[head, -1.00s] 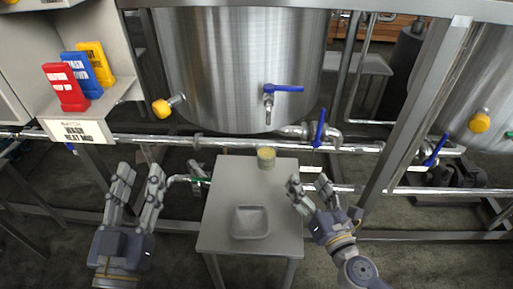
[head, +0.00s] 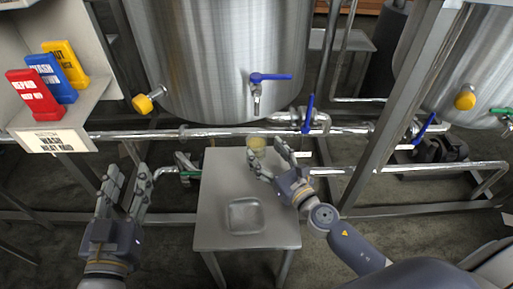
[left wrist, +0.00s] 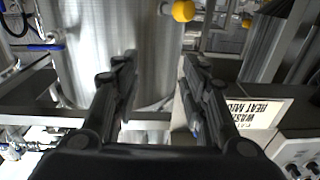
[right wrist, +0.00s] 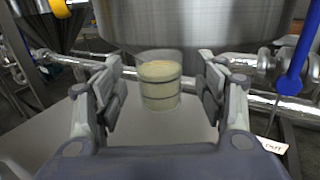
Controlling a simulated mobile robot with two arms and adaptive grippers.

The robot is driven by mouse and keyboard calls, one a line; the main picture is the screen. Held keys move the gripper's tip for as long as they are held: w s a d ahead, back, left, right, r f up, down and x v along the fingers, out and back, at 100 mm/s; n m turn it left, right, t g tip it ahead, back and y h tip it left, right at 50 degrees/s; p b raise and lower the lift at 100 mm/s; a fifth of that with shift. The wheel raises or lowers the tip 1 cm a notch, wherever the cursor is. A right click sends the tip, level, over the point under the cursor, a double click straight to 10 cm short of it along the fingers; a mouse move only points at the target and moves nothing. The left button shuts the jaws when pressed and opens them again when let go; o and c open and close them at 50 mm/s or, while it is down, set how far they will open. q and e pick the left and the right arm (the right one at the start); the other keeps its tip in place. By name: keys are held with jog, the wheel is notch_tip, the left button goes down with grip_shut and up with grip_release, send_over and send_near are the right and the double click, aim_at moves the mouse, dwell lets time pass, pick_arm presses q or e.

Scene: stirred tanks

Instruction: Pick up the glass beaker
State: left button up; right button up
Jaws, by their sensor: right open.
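The glass beaker (right wrist: 160,85) holds something pale yellow and stands upright near the back edge of the small grey table (head: 220,190). In the head view the beaker (head: 257,145) is partly hidden by my right gripper (head: 270,162). My right gripper is open and empty; in the right wrist view its fingers (right wrist: 160,95) stand to both sides of the beaker, which appears between and a little beyond them. My left gripper (head: 127,180) is open and empty, left of the table, with its fingers apart in the left wrist view (left wrist: 157,75).
A shallow square dish (head: 247,216) sits on the table's front half. Steel pipes (head: 170,134) and a blue-handled valve (head: 307,112) run behind the table, below a large tank (head: 215,60). A shelf (head: 85,105) with red, blue and yellow holders is at upper left.

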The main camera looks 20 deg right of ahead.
aim_at(262, 148)
jog(key=x, duration=0.4)
jog(key=shift+w+r+p, duration=0.15)
jog(key=shift+p, duration=0.2)
jog(key=shift+w+a, duration=0.15)
jog(key=shift+w, duration=0.2)
pick_arm(q)
jog(key=f, duration=0.1)
jog(key=f+g, duration=0.2)
jog(key=f, duration=0.1)
jog(key=shift+s+a+y, duration=0.25)
jog(key=shift+a+y, duration=0.1)
jog(key=shift+y, duration=0.05)
pick_arm(e)
jog(key=c, duration=1.3)
jog(key=shift+c, duration=0.2)
